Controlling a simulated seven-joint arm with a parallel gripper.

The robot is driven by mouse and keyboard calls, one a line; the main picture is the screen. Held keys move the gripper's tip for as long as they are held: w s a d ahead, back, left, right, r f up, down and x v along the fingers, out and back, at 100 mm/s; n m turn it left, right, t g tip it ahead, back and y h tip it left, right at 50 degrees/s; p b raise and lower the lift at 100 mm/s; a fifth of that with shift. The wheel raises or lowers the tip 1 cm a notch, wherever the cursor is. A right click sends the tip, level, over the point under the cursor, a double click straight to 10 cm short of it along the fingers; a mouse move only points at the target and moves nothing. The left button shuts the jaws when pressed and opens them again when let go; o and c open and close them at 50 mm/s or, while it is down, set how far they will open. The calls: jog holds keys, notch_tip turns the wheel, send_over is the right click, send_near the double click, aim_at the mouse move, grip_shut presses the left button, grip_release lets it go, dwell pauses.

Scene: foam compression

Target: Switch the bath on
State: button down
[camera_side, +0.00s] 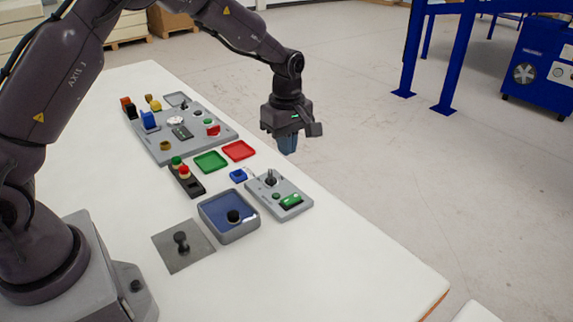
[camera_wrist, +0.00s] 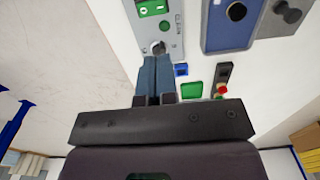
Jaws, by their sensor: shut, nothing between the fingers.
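The bath (camera_side: 243,226) is a grey square basin with a blue inside and a black knob (camera_side: 233,216). Beside it is a grey control box (camera_side: 295,207) with an upright metal toggle lever (camera_side: 271,177), a small green button (camera_side: 276,196) and a green rocker (camera_side: 291,200). In the wrist view the box (camera_wrist: 175,44) reads "CLEAN". The toggle's round base (camera_wrist: 158,47) shows just beyond my fingertips, which partly cover it. My gripper (camera_side: 288,146) is shut and empty, raised above the table's far edge. It points down; the wrist view shows its blue-grey fingers (camera_wrist: 154,62) together.
A blue block (camera_side: 238,175), green tray (camera_side: 210,161), red tray (camera_side: 239,150) and two-button black box (camera_side: 188,181) lie near. A larger grey panel (camera_side: 165,152) stands farther back. A grey plate with a black knob (camera_side: 186,259) lies in front. The table's right end is clear.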

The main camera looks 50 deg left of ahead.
aim_at(291, 197)
notch_tip(291, 197, down, 13)
dwell(0.3)
jog(key=shift+s+f, duration=0.15)
jog(key=shift+f, duration=0.1)
dwell(0.4)
jog(key=shift+w+r, duration=0.3)
jog(key=shift+w, duration=0.5)
jog(key=shift+r, duration=0.1)
notch_tip(291, 197, up, 14)
jog(key=shift+w, duration=0.2)
